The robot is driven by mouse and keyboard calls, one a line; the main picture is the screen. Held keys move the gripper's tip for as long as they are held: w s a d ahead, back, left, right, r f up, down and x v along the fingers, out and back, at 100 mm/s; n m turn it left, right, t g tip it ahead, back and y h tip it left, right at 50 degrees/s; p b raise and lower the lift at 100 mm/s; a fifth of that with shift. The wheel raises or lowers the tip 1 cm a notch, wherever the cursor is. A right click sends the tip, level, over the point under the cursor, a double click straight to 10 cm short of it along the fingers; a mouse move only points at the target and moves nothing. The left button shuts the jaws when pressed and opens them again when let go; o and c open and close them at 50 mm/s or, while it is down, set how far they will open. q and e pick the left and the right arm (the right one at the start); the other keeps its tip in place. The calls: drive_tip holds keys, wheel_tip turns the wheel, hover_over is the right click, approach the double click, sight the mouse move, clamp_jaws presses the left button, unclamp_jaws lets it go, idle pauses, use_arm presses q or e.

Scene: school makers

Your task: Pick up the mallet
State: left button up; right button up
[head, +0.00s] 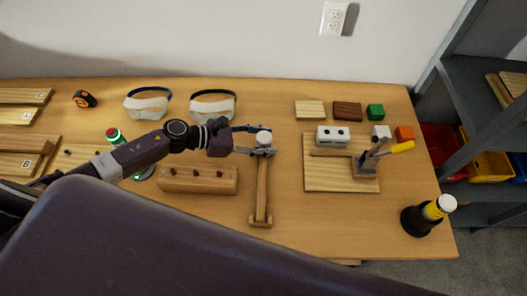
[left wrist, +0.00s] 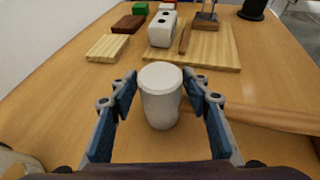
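The mallet (head: 262,185) lies on the table with its wooden handle pointing toward the front edge and its white head (head: 264,138) at the far end. A small wooden block (head: 260,222) sits at the handle's near end. My left gripper (head: 264,141) is open, with one finger on each side of the white head. In the left wrist view the head (left wrist: 160,95) stands between the blue fingers with narrow gaps, and the handle (left wrist: 265,116) runs off to the right. Whether the fingertips touch the head is hard to tell. My right gripper is not in view.
A wooden block with pegs (head: 198,181) lies left of the handle. Safety goggles (head: 213,105) lie behind.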

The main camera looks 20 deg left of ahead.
use_arm(q)
drive_tip(key=shift+r, duration=0.1)
clamp_jaws()
